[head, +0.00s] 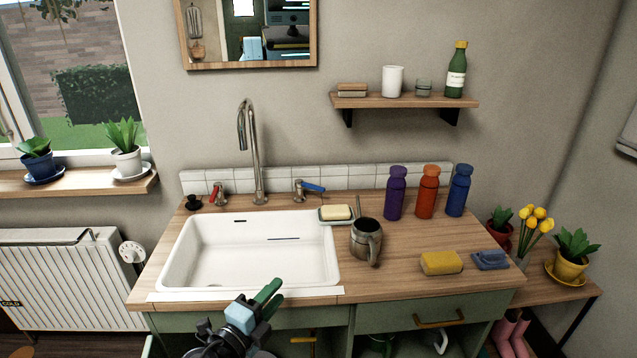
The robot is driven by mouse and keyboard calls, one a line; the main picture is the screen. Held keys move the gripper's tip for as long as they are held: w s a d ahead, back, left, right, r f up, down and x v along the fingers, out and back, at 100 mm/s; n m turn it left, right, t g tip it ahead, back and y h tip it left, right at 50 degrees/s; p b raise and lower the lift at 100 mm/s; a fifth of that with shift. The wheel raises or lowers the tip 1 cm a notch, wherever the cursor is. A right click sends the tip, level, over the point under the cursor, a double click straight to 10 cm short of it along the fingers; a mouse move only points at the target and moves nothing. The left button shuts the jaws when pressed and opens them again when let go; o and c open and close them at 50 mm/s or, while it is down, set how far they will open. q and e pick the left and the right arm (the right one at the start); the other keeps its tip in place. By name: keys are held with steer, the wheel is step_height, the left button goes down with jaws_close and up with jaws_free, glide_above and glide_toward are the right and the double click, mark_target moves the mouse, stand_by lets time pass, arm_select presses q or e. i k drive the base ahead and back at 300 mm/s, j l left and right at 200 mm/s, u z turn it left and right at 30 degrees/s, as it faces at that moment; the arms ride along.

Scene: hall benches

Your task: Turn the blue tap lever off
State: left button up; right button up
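The blue tap lever (314,187) sits on a small chrome valve behind the right back corner of the sink and points to the right. The tall chrome spout (256,155) stands to its left, over the white sink (190,245). I cannot make out a water stream. My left gripper (276,290), with green fingers, is at the sink's front edge, well short of the blue lever. Its fingers appear slightly apart with nothing between them. My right gripper is out of view.
A soap dish (336,221) with soap and a metal mug (366,241) stand right of the sink. Purple (396,195), orange (428,193) and blue (460,191) bottles stand behind. A yellow sponge (441,263) lies front right. A black plug (193,202) is back left.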

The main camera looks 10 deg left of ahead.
mark_target(299, 183)
steer(key=i, duration=1.25)
